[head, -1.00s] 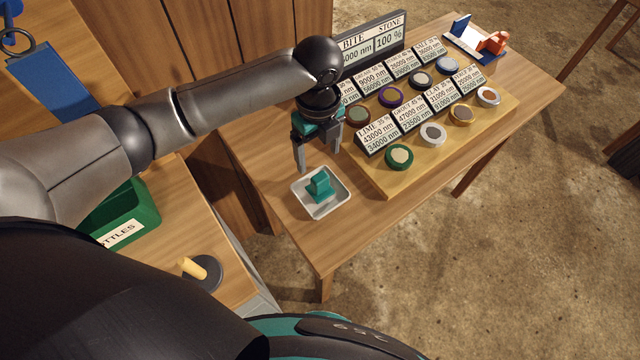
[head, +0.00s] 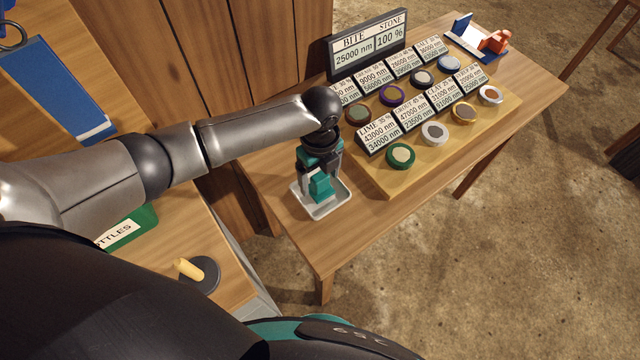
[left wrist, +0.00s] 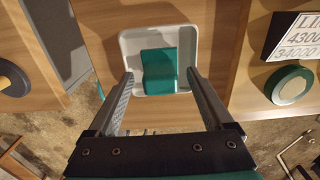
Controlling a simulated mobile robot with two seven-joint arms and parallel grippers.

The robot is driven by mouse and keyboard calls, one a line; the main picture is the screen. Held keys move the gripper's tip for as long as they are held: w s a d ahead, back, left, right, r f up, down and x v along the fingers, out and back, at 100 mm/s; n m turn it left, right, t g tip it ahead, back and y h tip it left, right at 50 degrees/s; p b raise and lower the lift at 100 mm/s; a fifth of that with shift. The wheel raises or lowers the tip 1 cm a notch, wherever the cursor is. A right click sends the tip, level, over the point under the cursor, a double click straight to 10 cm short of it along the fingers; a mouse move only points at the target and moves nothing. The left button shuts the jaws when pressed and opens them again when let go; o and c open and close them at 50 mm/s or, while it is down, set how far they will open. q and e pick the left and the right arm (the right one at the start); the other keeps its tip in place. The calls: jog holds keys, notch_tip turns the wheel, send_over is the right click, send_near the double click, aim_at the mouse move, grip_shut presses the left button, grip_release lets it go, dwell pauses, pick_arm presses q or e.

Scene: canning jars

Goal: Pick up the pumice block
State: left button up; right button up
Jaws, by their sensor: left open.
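The teal block (head: 321,187), which I take to be the pumice block, sits in a small white tray (head: 325,211) at the table's near left corner. My left gripper (head: 320,172) is over the tray, just behind the block in the head view, pointing down. In the left wrist view the left gripper (left wrist: 160,78) is open, with one finger on each side of the teal block (left wrist: 159,71) and nothing held. I cannot tell whether a finger touches it. My right gripper is not in view.
A wooden board (head: 392,180) with several round lidded jars and label cards stands right of the tray. A dark sign (head: 368,45) stands behind. A blue and orange item (head: 493,42) is at the far end. A green bin (head: 128,228) and a yellow-handled tool (head: 190,270) are at left.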

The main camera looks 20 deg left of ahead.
pick_arm(q)
grip_shut()
dwell(0.5)
jog(key=shift+r, duration=0.15)
